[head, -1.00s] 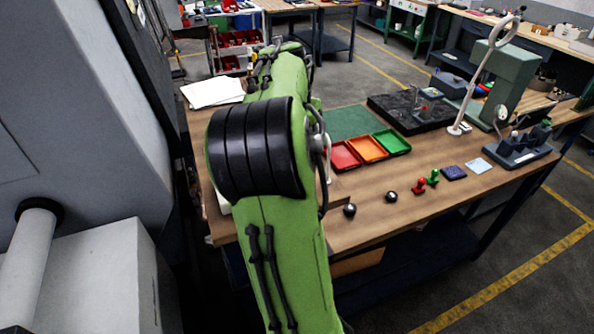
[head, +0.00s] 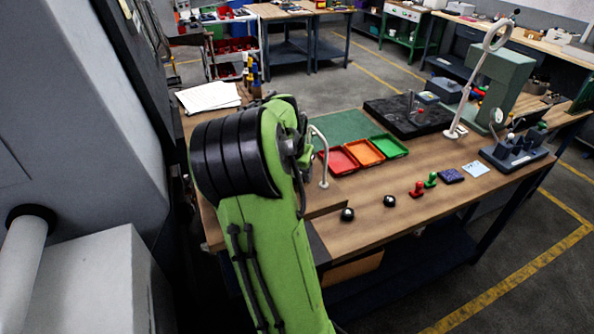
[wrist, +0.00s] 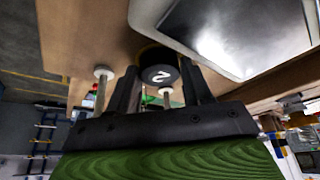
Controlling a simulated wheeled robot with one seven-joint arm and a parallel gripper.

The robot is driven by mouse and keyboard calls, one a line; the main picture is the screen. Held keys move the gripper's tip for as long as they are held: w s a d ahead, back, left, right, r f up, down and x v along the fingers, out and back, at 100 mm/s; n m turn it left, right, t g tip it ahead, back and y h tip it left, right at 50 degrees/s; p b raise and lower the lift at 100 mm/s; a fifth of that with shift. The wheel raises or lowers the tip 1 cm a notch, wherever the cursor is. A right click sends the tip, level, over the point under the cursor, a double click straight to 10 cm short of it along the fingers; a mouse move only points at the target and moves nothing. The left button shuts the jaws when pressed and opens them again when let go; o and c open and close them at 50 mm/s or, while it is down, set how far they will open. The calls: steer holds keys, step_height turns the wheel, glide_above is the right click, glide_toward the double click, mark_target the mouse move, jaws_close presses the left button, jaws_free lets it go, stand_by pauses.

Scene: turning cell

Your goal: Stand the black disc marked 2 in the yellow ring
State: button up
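In the wrist view the black disc marked 2 (wrist: 159,75) sits between the fingertips of my gripper (wrist: 160,72), its white numeral facing the camera. The fingers lie close against both sides of the disc, and the gripper looks shut on it. A thin dark-yellow rim, seemingly the yellow ring (wrist: 150,49), shows just beyond the disc. Most of the ring is hidden by the disc and fingers, and I cannot tell whether the disc is inside it or just above it. In the head view my arm hides the gripper, disc and ring.
A silver-faced tray or plate (wrist: 225,35) lies close beside the disc. A metal arch (head: 324,160) stands near my arm. Red (head: 341,160), orange (head: 364,152) and green (head: 389,146) trays and two black knobs (head: 347,214) (head: 390,200) are to the right.

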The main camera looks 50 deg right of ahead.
steer(key=shift+o, duration=0.3)
steer(key=shift+r, duration=0.1)
steer(key=p+v, duration=0.1)
steer(key=v, duration=1.1)
steer(key=s+a+n+t+y, duration=0.2)
steer(key=a+n, duration=0.3)
steer(key=a, duration=0.6)
steer(key=s+a+n+t+y, duration=0.2)
steer(key=a+n, duration=0.3)
steer(key=a, duration=0.7)
steer(key=s+a+f+n, duration=0.2)
steer(key=s+a+n, duration=0.3)
steer(key=s+a, duration=0.2)
step_height(320, 180, down, 6)
steer(key=b, duration=0.5)
steer(key=shift+f, duration=0.2)
steer(key=shift+w+a, duration=0.1)
steer(key=shift+w, duration=0.05)
